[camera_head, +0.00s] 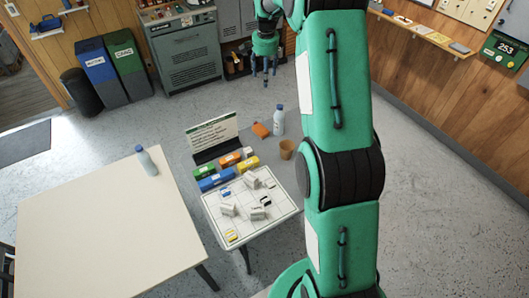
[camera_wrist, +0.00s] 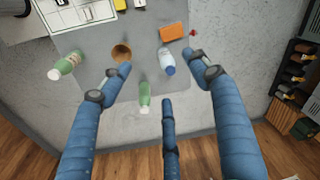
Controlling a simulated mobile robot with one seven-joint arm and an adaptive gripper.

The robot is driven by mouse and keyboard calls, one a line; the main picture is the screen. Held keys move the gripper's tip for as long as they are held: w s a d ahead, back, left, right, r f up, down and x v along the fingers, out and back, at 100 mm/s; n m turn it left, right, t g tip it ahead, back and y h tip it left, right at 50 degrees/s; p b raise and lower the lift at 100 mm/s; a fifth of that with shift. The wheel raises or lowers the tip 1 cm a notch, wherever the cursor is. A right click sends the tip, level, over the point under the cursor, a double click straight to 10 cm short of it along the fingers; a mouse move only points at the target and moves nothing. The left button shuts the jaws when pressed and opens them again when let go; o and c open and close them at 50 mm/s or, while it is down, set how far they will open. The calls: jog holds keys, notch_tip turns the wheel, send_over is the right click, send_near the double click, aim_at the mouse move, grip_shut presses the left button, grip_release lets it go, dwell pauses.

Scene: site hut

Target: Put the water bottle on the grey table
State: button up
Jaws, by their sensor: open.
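A water bottle with a pale blue body (camera_head: 145,158) stands upright on the cream table (camera_head: 100,235) at left. A similar clear-and-blue bottle (camera_head: 278,118) stands on the grey table (camera_head: 296,148); a blue-and-white bottle (camera_wrist: 166,62) shows there in the wrist view. That view also shows two green bottles, one at left (camera_wrist: 63,66) and one near the table's edge (camera_wrist: 144,97). My gripper (camera_head: 265,75) is open and empty, beyond the grey table's far edge in the head view. In the wrist view its fingers (camera_wrist: 163,80) spread above the table edge, touching nothing.
The grey table also bears a brown cup (camera_head: 287,148), an orange box (camera_head: 261,130), coloured blocks (camera_head: 214,180), a dark-based sign (camera_head: 212,135) and a white gridded sheet (camera_head: 270,222). Most of the cream table is bare. My arm hides the grey table's right side.

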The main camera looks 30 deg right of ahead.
jog(key=s+a+r+n+t, duration=0.2)
jog(key=s+a+r+n, duration=0.3)
jog(key=s+a+r, duration=1.45)
jog(key=s+a+f+n+t, duration=0.1)
jog(key=s+a+n, duration=0.2)
jog(key=s, duration=1.2)
jog(key=s+a+f+n+t, duration=0.1)
jog(key=s+a+n, duration=0.2)
jog(key=s, duration=1.2)
jog(key=a, duration=0.3)
jog(key=shift+a, duration=0.35)
jog(key=shift+f, duration=0.1)
notch_tip(320, 180, down, 6)
jog(key=b, duration=0.6)
